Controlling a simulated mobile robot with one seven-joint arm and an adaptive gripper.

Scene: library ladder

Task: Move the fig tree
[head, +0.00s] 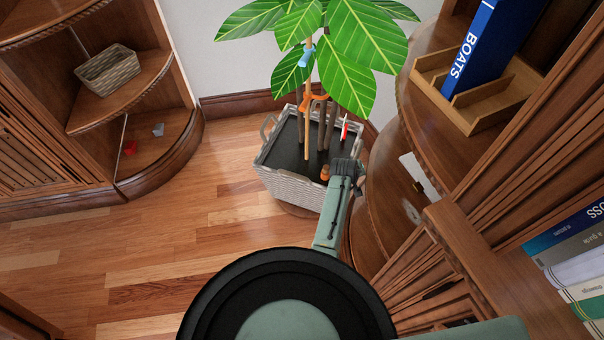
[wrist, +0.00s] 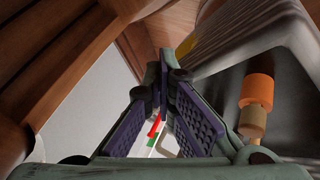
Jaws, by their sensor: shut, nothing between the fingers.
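The fig tree (head: 350,50) has broad green leaves and several thin stems. It stands in a grey woven planter (head: 287,185) with dark soil, on the wood floor by the wall. A stake carries a blue clip (head: 306,56) and an orange tie (head: 313,100). My gripper (head: 347,170) is over the planter's right front side, with its fingers closed together and empty. The fingers (wrist: 165,70) fill the middle of the wrist view, beside the grey planter wall (wrist: 240,45). I cannot tell whether they touch it. The planter's right rim is partly hidden by my gripper.
Curved wooden shelves (head: 375,215) stand close on the right, with a blue book (head: 485,50) in a wooden holder above. An orange-and-tan peg (wrist: 256,105) and a red-and-white item (head: 345,128) are at the planter. Corner shelves with a basket (head: 108,72) stand left. The floor (head: 170,225) between is clear.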

